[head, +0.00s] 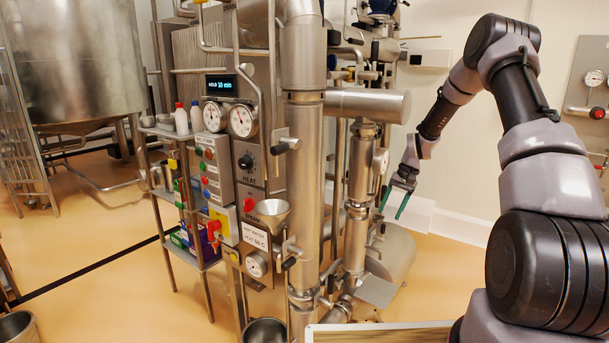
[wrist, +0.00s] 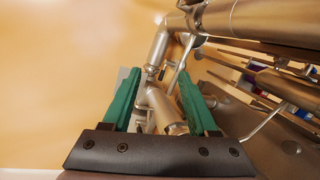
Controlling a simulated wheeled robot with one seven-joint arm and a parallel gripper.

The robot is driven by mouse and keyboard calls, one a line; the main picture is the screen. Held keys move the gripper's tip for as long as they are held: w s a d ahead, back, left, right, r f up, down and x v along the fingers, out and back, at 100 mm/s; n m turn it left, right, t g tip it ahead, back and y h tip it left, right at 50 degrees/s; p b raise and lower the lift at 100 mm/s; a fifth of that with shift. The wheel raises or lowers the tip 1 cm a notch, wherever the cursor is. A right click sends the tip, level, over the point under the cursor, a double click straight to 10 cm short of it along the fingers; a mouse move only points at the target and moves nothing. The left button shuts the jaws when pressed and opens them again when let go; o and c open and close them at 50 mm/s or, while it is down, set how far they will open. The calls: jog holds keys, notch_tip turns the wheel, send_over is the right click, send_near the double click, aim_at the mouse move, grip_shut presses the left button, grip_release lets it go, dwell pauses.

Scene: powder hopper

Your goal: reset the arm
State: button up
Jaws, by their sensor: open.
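My gripper (head: 394,203) is open, with its two green fingers apart and pointing down, to the right of the steel pipework in the head view. My arm reaches in from the right edge, bent high and then down to the gripper. In the wrist view my gripper (wrist: 155,92) shows both green fingers spread with nothing held between them. Beyond the fingers lie steel pipes (wrist: 160,110) and the floor. I cannot tell the exact gap between the fingers and the pipes.
A thick vertical steel pipe (head: 303,160) stands left of my gripper. A control panel (head: 216,170) with gauges and a steel funnel (head: 268,212) stand further left. A large tank (head: 75,65) is at far left. A wall panel (head: 590,85) is at right. Open floor (head: 455,252) lies below my arm.

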jog(key=s+a+r+t+h, duration=0.1)
jog(key=s+r, duration=0.3)
jog(key=r, duration=0.5)
jog(key=s+a+r+t, duration=0.1)
jog(key=s+r, duration=0.3)
jog(key=r, duration=0.5)
jog(key=s+a+r+t+h, duration=0.1)
jog(key=s+r, duration=0.3)
jog(key=r, duration=0.5)
jog(key=s+r+t, duration=0.2)
jog(key=s+r, duration=0.3)
jog(key=s, duration=0.6)
jog(key=s+a+r+t, duration=0.1)
jog(key=s+r, duration=0.4)
jog(key=s, duration=0.7)
jog(key=shift+s+a+t, duration=0.2)
jog(key=shift+t, duration=0.6)
